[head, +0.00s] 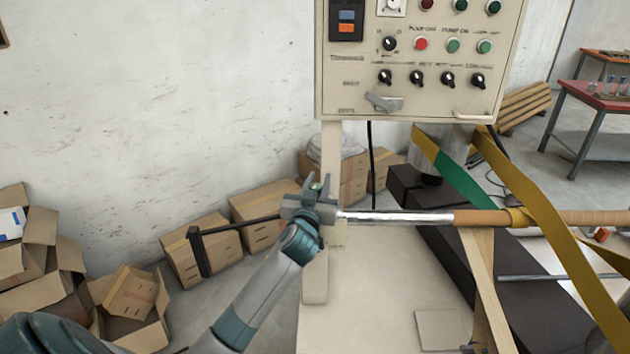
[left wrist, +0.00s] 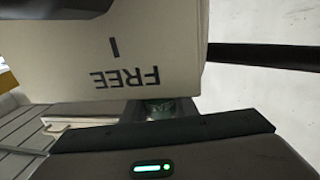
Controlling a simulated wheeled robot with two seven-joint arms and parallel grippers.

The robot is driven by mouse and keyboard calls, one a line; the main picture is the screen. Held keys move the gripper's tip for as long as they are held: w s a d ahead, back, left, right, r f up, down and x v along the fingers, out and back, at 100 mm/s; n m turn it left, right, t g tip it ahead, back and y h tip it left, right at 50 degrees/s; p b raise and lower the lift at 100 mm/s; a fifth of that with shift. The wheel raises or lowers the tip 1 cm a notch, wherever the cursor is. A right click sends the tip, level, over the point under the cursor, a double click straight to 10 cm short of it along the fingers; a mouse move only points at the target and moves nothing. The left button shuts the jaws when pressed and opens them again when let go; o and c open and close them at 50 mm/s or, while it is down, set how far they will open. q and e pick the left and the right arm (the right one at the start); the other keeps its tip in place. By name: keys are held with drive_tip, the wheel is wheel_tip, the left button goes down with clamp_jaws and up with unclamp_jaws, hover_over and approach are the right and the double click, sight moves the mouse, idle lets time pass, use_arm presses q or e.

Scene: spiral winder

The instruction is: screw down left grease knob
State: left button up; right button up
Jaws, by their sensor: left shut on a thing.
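The left grease knob, a small greenish metal piece (head: 316,187), shows at the left end of the silver shaft (head: 395,217). My left gripper (head: 314,192) is at this end and is shut on the knob, with grey fingers beside it. In the left wrist view a greenish metal knob (left wrist: 160,108) shows between the dark gripper edge and a beige block marked "FREE" (left wrist: 110,50). Much of the knob is hidden there, so I cannot tell how deep it sits. My right gripper is not in view.
A control panel (head: 420,60) stands above the shaft on a beige post. A black crank handle (head: 199,252) sticks out left of the gripper. Cardboard boxes (head: 262,205) lie along the wall. Yellow and green straps (head: 535,195) cross the right side.

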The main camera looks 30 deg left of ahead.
use_arm(q)
drive_tip(key=m+h, duration=0.1)
drive_tip(key=h, duration=0.1)
drive_tip(key=m+t+h+p, duration=0.1)
drive_tip(key=m+h, duration=0.1)
drive_tip(key=shift+w+d, duration=0.1)
drive_tip(key=shift+d, duration=0.25)
drive_tip(key=shift+d+m+h, duration=0.25)
drive_tip(key=shift+m+h, duration=0.45)
drive_tip(key=shift+h, duration=0.4)
drive_tip(key=m+h, duration=0.1)
drive_tip(key=h, duration=0.2)
drive_tip(key=shift+d+f+m, duration=0.1)
drive_tip(key=shift+d+m, duration=0.25)
drive_tip(key=shift+m, duration=0.05)
drive_tip(key=shift+d+m+g+h+b, duration=0.15)
drive_tip(key=shift+d+m+h+b, duration=0.1)
drive_tip(key=shift+m+h, duration=0.45)
drive_tip(key=shift+d+m+g+h+b, duration=0.15)
drive_tip(key=shift+m+h, duration=0.25)
drive_tip(key=shift+h, duration=0.6)
drive_tip(key=shift+d, duration=0.15)
drive_tip(key=o, duration=1)
drive_tip(key=shift+o, duration=0.2)
drive_tip(key=shift+s, duration=0.2)
